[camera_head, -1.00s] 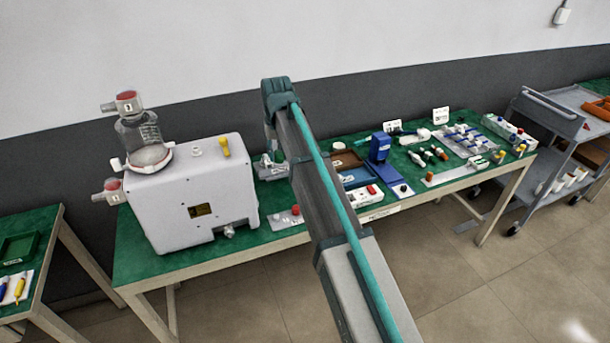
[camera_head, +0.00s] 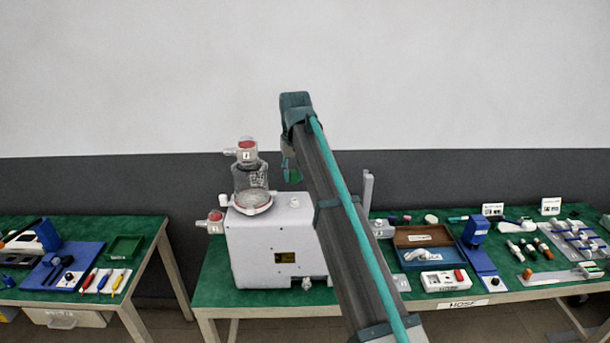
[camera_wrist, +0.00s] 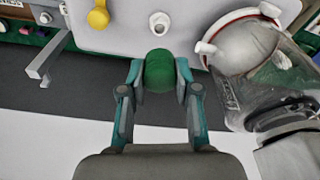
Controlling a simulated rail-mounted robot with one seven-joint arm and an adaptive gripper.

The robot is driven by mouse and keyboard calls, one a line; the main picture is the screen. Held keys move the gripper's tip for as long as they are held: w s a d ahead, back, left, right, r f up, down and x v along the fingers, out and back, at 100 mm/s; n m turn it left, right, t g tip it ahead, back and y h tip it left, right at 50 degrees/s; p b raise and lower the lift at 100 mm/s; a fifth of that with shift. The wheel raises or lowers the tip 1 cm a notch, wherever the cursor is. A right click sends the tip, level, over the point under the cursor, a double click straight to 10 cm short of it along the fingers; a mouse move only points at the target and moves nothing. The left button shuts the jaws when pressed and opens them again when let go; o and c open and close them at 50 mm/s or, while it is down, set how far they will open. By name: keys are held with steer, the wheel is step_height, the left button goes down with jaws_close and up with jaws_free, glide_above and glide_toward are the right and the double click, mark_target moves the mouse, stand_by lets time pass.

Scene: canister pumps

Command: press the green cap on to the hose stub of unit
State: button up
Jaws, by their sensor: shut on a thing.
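The white pump unit (camera_head: 262,250) stands on the green table. A clear canister (camera_head: 250,178) with red-topped fittings sits at its left end. My gripper (camera_head: 292,172) is above and behind the unit's top. In the wrist view my gripper (camera_wrist: 158,82) is shut on the green cap (camera_wrist: 159,68). The cap also shows in the head view (camera_head: 295,176), partly hidden by my arm. A short pale stub (camera_wrist: 160,23) stands on the unit's top, beyond the cap and apart from it. A yellow-capped stub (camera_wrist: 98,16) is beside it. Another fitting (camera_head: 308,284) projects low on the unit's front.
The canister (camera_wrist: 262,75) is close to the right of my gripper in the wrist view. A grey upright bracket (camera_wrist: 45,60) is to the left. Trays and small parts fill the table right of the unit. A separate table (camera_head: 140,225) stands left.

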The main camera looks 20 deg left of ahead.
mark_target(294, 200)
stand_by(0.4)
steer(key=shift+f+b, duration=0.7)
steer(key=shift+f, duration=2.5)
steer(key=shift+f, duration=1.1)
stand_by(0.5)
steer(key=o, duration=0.9)
steer(key=shift+o, duration=0.2)
steer(key=shift+r, duration=0.15)
steer(key=r, duration=0.4)
steer(key=s+r, duration=0.1)
steer(key=r, duration=0.2)
steer(key=d+r, duration=0.1)
steer(key=r, duration=0.3)
steer(key=shift+s+r, duration=0.3)
